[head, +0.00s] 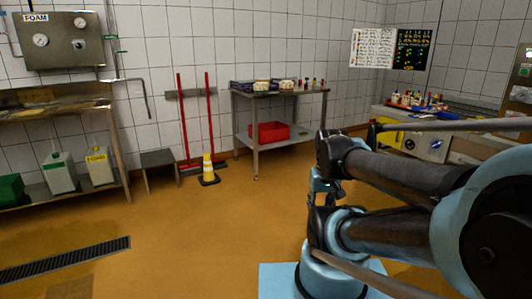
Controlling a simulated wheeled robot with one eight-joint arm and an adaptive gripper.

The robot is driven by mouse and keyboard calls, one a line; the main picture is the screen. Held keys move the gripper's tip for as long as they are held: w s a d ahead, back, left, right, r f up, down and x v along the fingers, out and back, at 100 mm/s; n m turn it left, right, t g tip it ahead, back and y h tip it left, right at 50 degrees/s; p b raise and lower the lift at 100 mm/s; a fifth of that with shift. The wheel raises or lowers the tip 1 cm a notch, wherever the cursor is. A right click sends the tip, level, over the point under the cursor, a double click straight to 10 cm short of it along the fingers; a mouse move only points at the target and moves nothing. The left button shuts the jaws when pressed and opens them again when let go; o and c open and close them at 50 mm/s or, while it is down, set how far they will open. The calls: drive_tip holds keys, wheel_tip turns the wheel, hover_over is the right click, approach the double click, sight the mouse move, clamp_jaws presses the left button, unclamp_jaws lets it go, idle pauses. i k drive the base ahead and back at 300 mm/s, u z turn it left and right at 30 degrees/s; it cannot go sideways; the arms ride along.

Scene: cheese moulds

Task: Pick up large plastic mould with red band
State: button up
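I cannot make out a large plastic mould with a red band in the head view. Small pale, round-looking items (263,84) sit on top of the steel table at the back, too small to tell apart. My arm fills the right side of the view, folded. What seems to be my gripper (321,183) is a small dark and blue part at the arm's left end; its fingers are not clear. I see nothing held there.
The steel table (300,91) has a red crate (269,132) on its lower shelf. A yellow cone (208,168) and red-handled tools (184,120) stand left of it. A cluttered counter (395,112) is at right. The orange floor (200,235) ahead is mostly clear.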

sight(284, 85)
drive_tip(key=u, duration=0.15)
drive_tip(key=i, duration=2.35)
drive_tip(key=z, duration=0.25)
drive_tip(key=i, duration=1.5)
drive_tip(key=z, duration=0.15)
